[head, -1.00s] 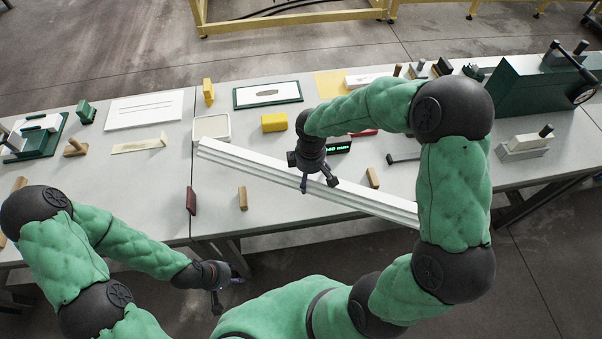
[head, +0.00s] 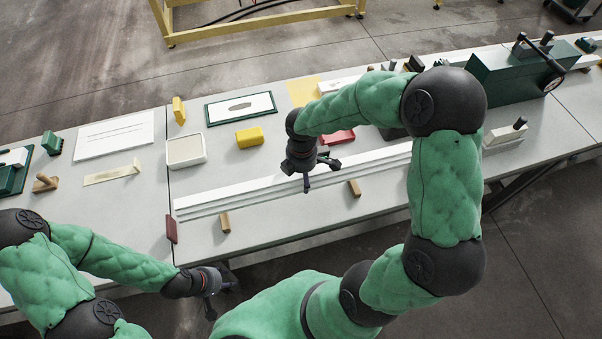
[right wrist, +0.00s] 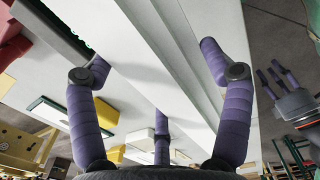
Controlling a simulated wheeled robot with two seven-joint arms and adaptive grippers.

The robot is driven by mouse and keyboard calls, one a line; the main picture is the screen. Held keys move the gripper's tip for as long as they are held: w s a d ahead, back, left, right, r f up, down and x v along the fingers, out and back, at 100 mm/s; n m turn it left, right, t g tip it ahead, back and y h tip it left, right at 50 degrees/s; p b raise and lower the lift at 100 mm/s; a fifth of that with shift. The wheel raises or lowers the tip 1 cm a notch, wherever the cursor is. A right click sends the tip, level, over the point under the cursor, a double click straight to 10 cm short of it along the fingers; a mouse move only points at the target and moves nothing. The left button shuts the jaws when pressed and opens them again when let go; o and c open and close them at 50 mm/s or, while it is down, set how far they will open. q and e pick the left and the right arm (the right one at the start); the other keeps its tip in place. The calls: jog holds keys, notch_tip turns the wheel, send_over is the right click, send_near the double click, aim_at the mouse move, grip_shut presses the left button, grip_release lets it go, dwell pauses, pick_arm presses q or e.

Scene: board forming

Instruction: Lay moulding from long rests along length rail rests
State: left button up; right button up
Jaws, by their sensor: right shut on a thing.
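The moulding (head: 240,194) is a long white grooved strip over the table, running roughly parallel to its front edge. My right gripper (head: 316,174) is shut on it near mid-length; the right wrist view shows fingers on both sides of the moulding (right wrist: 165,45). Two small wooden blocks, apparently rests, stand at its front side: one at left (head: 225,223), one at right (head: 354,188). I cannot tell whether the moulding touches them. Its right end is hidden behind my right arm. My left gripper (head: 218,291) is open and empty, low by the table's front edge.
A dark red block (head: 171,229) stands near the moulding's left end. Behind the moulding are a white tray (head: 186,151), a yellow block (head: 250,137), a red item (head: 337,137) and a green-framed plate (head: 240,108). A large green box (head: 515,75) stands at the right.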

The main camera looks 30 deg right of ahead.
jog(key=shift+w+r, duration=0.1)
jog(key=shift+r, duration=0.05)
jog(key=shift+f+b, duration=2.7)
jog(key=shift+f, duration=1.35)
jog(key=shift+f, duration=0.25)
jog(key=o, duration=1.5)
jog(key=shift+o, duration=0.6)
jog(key=shift+f, duration=0.15)
notch_tip(320, 180, up, 12)
jog(key=shift+r, duration=0.1)
